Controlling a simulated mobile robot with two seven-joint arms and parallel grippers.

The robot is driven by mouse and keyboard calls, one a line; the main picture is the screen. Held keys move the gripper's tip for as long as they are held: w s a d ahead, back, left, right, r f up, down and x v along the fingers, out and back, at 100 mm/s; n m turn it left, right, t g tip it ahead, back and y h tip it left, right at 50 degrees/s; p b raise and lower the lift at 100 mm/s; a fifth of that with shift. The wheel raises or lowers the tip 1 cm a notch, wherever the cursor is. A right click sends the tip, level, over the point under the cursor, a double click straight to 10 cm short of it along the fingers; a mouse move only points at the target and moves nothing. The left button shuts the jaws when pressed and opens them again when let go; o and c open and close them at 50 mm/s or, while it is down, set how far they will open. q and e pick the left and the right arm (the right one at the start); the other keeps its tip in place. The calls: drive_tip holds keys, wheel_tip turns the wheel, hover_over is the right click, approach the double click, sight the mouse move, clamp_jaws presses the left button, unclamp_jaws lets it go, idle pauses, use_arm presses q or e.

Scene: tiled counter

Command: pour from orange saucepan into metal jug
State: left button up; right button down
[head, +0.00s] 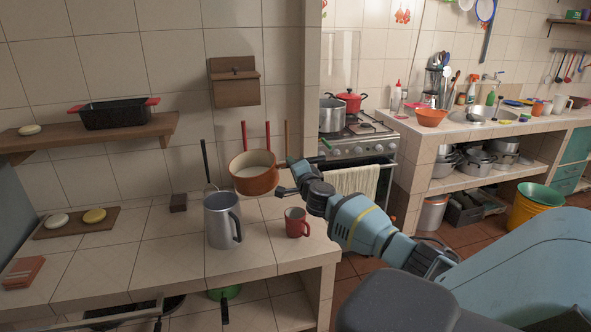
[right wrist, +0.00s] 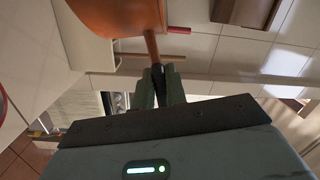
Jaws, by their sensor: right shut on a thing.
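The orange saucepan (head: 254,182), with a pale inside, is in the air above the counter in the head view. It looks slightly tilted, above and to the right of the metal jug (head: 222,222). My right gripper (head: 287,178) is shut on the saucepan's handle at its right side. In the right wrist view the saucepan (right wrist: 115,15) is at the top, with its handle running down between the fingers (right wrist: 158,85). The jug stands upright on the tiled counter, its dark handle to the right. My left gripper is not in view.
A red mug (head: 297,222) stands right of the jug near the counter's right end. A board with round items (head: 76,222) and a brown block (head: 25,271) lie on the left. Red-handled and dark-handled utensils stand by the wall behind the saucepan.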

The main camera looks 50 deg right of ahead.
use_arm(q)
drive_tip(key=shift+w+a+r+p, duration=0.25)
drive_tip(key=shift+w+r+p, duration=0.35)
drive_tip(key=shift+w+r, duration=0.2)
use_arm(e)
drive_tip(key=a+r+n+t, duration=0.2)
drive_tip(key=a+r+n, duration=0.2)
drive_tip(key=r, duration=0.3)
drive_tip(key=shift+s+a+r+n, duration=0.25)
drive_tip(key=shift+a+n, duration=0.05)
drive_tip(key=shift+a, duration=0.6)
